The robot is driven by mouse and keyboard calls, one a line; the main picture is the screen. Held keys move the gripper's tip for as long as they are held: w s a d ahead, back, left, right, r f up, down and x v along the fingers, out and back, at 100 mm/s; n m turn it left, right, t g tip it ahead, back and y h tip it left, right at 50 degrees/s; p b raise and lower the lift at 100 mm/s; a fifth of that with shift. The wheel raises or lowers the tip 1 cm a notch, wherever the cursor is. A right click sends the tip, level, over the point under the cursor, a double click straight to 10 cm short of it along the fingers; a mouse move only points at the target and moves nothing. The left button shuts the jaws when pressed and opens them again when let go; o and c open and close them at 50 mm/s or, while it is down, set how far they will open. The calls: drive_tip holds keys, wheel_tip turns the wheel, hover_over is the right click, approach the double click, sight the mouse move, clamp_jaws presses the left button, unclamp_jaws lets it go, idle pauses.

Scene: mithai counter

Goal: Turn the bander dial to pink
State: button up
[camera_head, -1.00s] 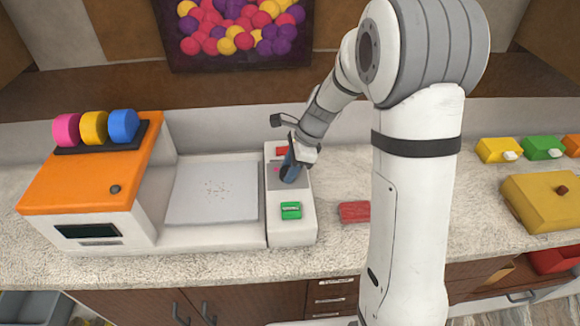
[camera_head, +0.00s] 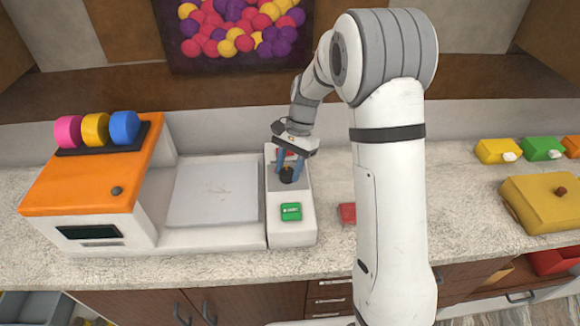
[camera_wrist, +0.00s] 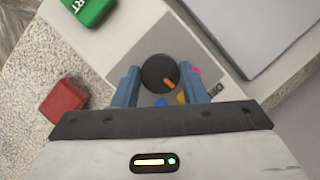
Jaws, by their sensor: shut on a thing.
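The bander dial is a round black knob (camera_wrist: 157,70) with an orange pointer stripe, on a grey plate of the bander's control panel. In the wrist view the pointer aims down and right, toward the yellow mark (camera_wrist: 182,98). The pink mark (camera_wrist: 197,72) lies to the right of the knob, and a blue mark (camera_wrist: 160,102) is below it. My gripper (camera_wrist: 159,88) has one blue finger on each side of the knob and is shut on it. The head view also shows the knob (camera_head: 287,174) between the fingers.
A green start button (camera_head: 291,211) sits in front of the dial, and a red block (camera_head: 347,212) lies on the counter to its right. The white bander plate (camera_head: 213,191) and orange machine (camera_head: 85,185) with pink, yellow and blue rolls are left.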

drive_tip(key=n, duration=0.2)
drive_tip(key=n+h, duration=0.1)
drive_tip(key=n, duration=0.1)
drive_tip(key=shift+w+a+g+h, duration=0.1)
drive_tip(key=shift+a+g+h, duration=0.05)
drive_tip(key=shift+g+h, duration=0.15)
drive_tip(key=shift+a+n+h, duration=0.1)
drive_tip(key=shift+n+h, duration=0.5)
drive_tip(key=shift+n, duration=1.2)
drive_tip(key=o, duration=1)
drive_tip(key=b+v, duration=0.1)
drive_tip(key=v, duration=0.6)
drive_tip(key=shift+w+r, duration=0.25)
drive_tip(key=shift+r, duration=0.1)
